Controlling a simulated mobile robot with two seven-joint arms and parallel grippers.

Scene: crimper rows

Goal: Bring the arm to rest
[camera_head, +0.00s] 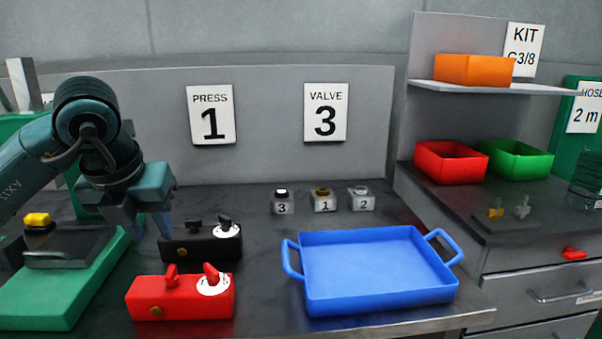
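My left gripper (151,222) comes in from the left and points down over the bench. Its two fingers are apart with nothing visible between them. It hangs just left of the black box (200,247) with a dial, partly in front of its left end; whether it touches the box I cannot tell. My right gripper does not show in the head view.
A red dial box (150,300) stands nearest, below the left gripper. A green mat with a press-like block (60,252) lies left. An empty blue tray (375,268) sits right of centre. Small numbered blocks (325,202) stand behind it.

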